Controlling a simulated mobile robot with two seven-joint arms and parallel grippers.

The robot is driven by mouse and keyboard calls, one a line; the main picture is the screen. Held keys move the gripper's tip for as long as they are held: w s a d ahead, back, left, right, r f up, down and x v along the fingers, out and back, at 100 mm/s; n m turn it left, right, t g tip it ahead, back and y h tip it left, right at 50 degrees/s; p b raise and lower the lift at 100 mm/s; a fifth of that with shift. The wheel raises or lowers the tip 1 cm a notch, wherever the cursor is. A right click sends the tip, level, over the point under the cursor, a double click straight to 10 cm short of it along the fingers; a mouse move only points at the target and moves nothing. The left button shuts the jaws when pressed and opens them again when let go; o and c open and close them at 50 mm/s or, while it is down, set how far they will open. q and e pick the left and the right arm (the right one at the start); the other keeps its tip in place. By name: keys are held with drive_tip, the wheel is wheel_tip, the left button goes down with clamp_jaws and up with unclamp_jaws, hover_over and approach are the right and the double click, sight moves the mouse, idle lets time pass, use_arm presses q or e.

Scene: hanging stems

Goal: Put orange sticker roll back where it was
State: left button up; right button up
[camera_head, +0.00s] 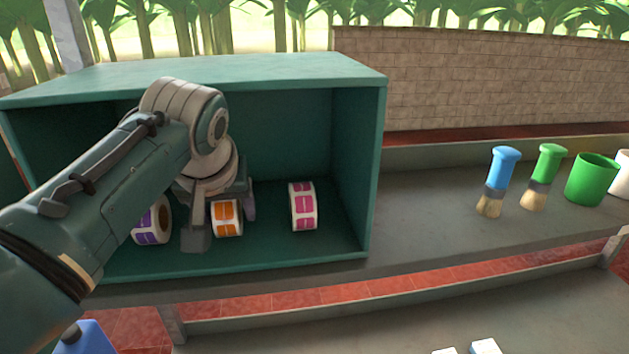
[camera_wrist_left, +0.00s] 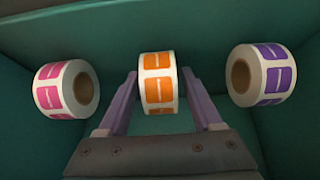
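The orange sticker roll (camera_head: 227,218) stands on edge inside the green open-fronted box (camera_head: 376,180), between the other two rolls. My left gripper (camera_head: 224,212) reaches into the box, with a finger on either side of the orange roll. In the left wrist view, the orange roll (camera_wrist_left: 158,84) lies between the purple fingertips, and narrow gaps show on both sides, so the gripper looks open around it. The roll seems to rest on the box floor. My right gripper is not in view.
A purple sticker roll (camera_head: 152,223) and a pink sticker roll (camera_head: 302,206) stand on either side. Right of the box, a blue brush (camera_head: 500,180), a green brush (camera_head: 543,175) and a green cup (camera_head: 591,179) stand on the grey shelf. The box floor right of the pink roll is clear.

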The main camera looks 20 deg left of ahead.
sight(225, 206)
use_arm(q)
drive_tip(key=shift+o, duration=0.2)
drive_tip(key=shift+r, duration=0.4)
drive_tip(key=b+v, duration=0.1)
drive_tip(key=v, duration=0.4)
drive_tip(key=shift+s+d+f+b, duration=0.2)
drive_tip(key=shift+f+b, duration=0.05)
drive_tip(key=shift+b, duration=0.1)
drive_tip(key=s+d+b, duration=0.4)
drive_tip(key=s+d, duration=0.1)
drive_tip(key=s, duration=0.4)
drive_tip(key=shift+s+d, duration=0.4)
